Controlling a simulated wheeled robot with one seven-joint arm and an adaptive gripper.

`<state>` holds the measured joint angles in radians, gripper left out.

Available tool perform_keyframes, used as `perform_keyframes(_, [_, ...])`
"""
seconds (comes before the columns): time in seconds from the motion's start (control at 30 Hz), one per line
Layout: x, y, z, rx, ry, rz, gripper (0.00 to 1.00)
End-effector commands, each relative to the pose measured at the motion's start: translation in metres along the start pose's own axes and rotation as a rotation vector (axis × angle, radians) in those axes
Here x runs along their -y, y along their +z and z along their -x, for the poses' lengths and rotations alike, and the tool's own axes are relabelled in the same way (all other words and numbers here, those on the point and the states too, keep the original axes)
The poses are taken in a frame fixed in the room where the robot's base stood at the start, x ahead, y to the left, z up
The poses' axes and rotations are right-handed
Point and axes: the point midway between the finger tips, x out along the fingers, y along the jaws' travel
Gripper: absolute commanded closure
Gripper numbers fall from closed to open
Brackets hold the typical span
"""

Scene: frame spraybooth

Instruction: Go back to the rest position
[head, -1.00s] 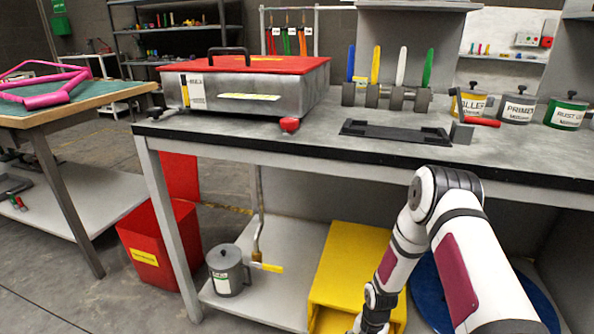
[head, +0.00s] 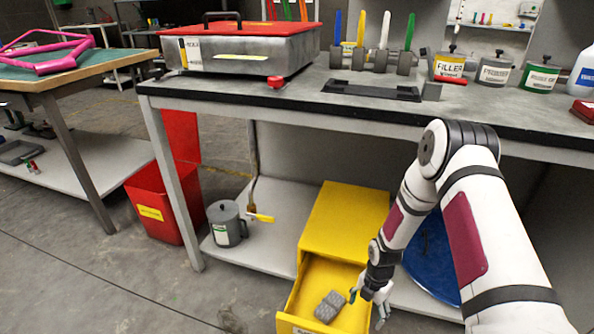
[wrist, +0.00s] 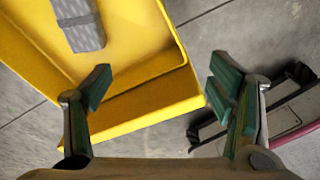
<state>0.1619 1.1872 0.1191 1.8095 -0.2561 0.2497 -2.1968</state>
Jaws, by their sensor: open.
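My gripper (head: 368,301) hangs low at the right front of the open yellow drawer in the head view. In the wrist view my gripper (wrist: 157,90) has its two green-padded fingers spread wide with nothing between them. The yellow drawer (wrist: 160,112) lies below and beyond the fingers. A grey block (head: 330,306) lies inside the drawer, apart from the fingers; it also shows at the top of the wrist view (wrist: 80,24).
The yellow cabinet (head: 345,215) stands on the shelf under the workbench (head: 300,108). A grey can (head: 226,224) and a red bin (head: 155,205) are to the left. A blue round thing (head: 432,255) is behind my arm. Open floor lies in front.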

Motion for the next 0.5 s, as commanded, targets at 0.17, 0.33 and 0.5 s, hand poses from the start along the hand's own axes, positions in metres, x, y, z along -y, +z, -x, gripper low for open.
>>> perform_keyframes(0.17, [-0.002,0.005,0.035,0.018,-0.007,-0.084,0.24])
perform_keyframes(0.33, [-0.003,0.007,0.081,0.039,-0.014,-0.204,0.24])
perform_keyframes(0.5, [0.002,0.004,0.151,0.072,-0.019,-0.394,0.24])
